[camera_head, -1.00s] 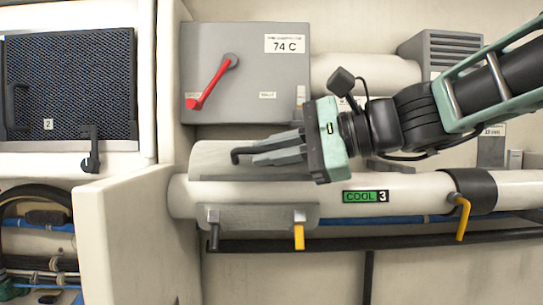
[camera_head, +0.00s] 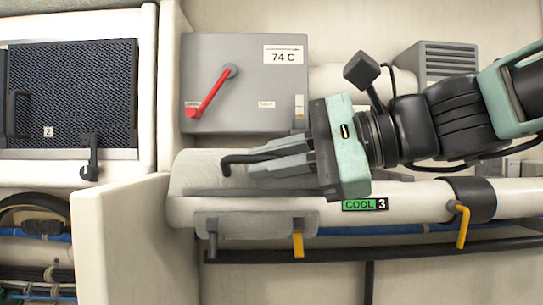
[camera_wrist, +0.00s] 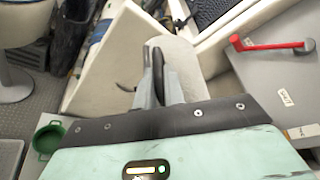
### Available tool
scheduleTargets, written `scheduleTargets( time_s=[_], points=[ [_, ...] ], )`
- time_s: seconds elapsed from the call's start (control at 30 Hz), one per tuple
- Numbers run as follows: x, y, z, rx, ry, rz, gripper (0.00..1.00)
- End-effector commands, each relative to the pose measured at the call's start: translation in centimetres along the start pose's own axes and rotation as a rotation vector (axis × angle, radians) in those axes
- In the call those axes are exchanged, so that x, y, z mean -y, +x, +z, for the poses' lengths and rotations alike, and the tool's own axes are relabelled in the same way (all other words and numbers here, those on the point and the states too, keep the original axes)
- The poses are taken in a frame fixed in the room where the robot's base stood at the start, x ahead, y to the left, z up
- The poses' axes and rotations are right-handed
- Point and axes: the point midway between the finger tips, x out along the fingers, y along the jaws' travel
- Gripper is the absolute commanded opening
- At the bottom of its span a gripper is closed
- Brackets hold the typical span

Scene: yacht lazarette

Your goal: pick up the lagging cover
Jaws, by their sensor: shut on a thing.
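The lagging cover (camera_head: 197,170) is a pale, curved shell with a dark lower edge and a black bar handle (camera_head: 232,158). It lies lengthwise in front of and just above the left part of the white pipe. I cannot tell whether it touches the pipe. My gripper (camera_head: 258,165) comes from the right and is shut on the cover's handle. In the wrist view, the handle (camera_wrist: 157,68) is between the two grey fingers, with the pale cover (camera_wrist: 182,58) beyond them. The fingers hide part of the cover.
The white pipe (camera_head: 415,200) carries a green "COOL 3" label, a black band and a yellow lever (camera_head: 462,228). A grey plate with black and yellow latches (camera_head: 298,243) is below the cover. A grey box with a red handle (camera_head: 210,92) is behind; a pale panel (camera_head: 120,235) stands left.

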Motion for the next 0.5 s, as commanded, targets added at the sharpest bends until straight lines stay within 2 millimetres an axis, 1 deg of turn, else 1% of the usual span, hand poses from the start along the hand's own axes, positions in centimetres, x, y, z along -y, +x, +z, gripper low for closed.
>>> scheduleTargets(
  time_s=[0.03,0.5],
  points=[
    [0.4,-0.1,0.5,0.004,-0.001,-0.001,0.0],
    [-0.4,-0.6,1.6,0.004,-0.002,-0.002,0.0]
  ],
)
